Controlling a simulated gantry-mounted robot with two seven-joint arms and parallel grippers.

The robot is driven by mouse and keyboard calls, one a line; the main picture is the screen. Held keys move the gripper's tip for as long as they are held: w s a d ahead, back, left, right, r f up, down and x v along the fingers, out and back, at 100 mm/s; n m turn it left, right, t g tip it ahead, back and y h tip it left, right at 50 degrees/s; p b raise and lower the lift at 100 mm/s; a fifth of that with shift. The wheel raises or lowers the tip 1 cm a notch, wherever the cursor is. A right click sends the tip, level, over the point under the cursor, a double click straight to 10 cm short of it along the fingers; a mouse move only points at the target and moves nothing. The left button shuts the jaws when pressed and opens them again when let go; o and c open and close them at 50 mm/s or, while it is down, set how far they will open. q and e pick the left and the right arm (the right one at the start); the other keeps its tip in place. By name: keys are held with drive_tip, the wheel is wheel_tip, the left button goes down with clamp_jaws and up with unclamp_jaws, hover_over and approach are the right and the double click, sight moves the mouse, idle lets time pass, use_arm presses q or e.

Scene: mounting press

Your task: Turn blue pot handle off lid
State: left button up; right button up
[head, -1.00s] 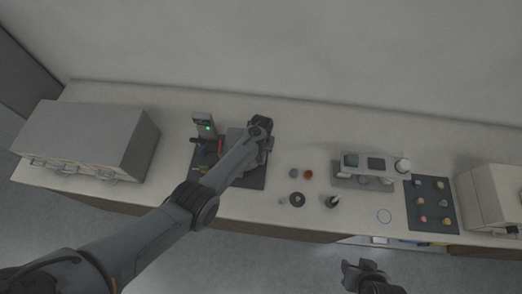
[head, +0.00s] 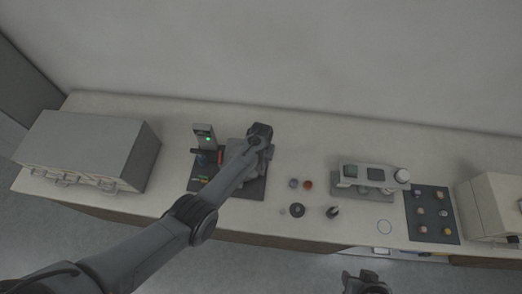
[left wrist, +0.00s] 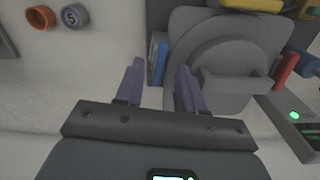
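In the left wrist view, a round grey lid (left wrist: 203,58) with a raised grey block sits on a grey body. A blue handle-like piece (left wrist: 157,58) stands at the lid's left side there. My left gripper (left wrist: 160,68) is open, its two fingers spread on either side of the blue piece, with a visible gap on the left. I cannot tell whether the right finger touches it. In the head view my left gripper (head: 260,137) covers most of the lid. My right gripper (head: 366,281) is low in the head view, over the floor, away from the counter; its finger opening is unclear.
A red piece (left wrist: 286,70) and a yellow bar (left wrist: 250,4) flank the lid. A press post with a green light (head: 205,136) stands left of it. Orange (head: 308,185) and blue-grey (head: 293,183) cups sit to the right. A large grey box (head: 85,148) fills the counter's left.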

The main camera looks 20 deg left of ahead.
use_arm(q)
wheel_tip(320, 180, up, 9)
drive_tip(key=shift+f, duration=0.15)
idle(0.6)
drive_tip(key=s+a+m+t+p, duration=0.1)
drive_tip(key=s+a, duration=0.1)
drive_tip(key=s, duration=0.6)
drive_tip(key=s+a+t, duration=0.1)
drive_tip(key=s+a, duration=0.1)
drive_tip(key=s, duration=0.6)
drive_tip(key=s+r+m+t, duration=0.1)
drive_tip(key=s+r+m, duration=0.1)
drive_tip(key=s+r, duration=0.8)
drive_tip(key=s, duration=0.5)
drive_tip(key=shift+s+a+t, duration=0.15)
drive_tip(key=shift+t, duration=0.15)
drive_tip(key=shift+o, duration=0.2)
drive_tip(key=shift+r, duration=0.1)
